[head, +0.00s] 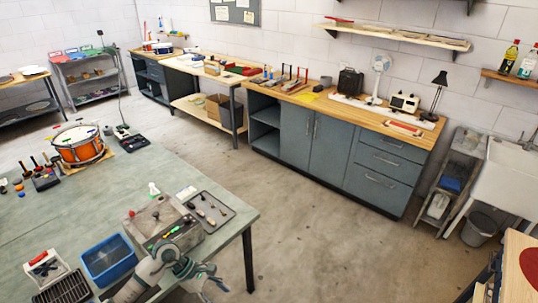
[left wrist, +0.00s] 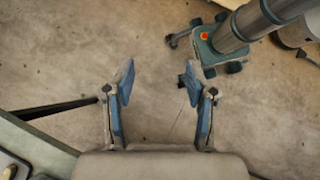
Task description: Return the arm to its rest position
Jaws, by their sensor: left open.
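My left gripper (head: 208,284) shows at the bottom of the head view, beside the near edge of the green-topped bench (head: 130,190). Its arm comes up from the bottom edge and bends to the right. In the left wrist view the gripper (left wrist: 158,82) is open, with two blue-padded fingers apart and only bare concrete floor between them. It holds nothing. My right gripper is not in view.
Near the arm on the bench are a blue bin (head: 108,260), a grey tray with small parts (head: 210,213), and a grey box (head: 160,218). An orange drum (head: 80,146) stands farther back. Open floor (head: 320,240) lies right of the bench.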

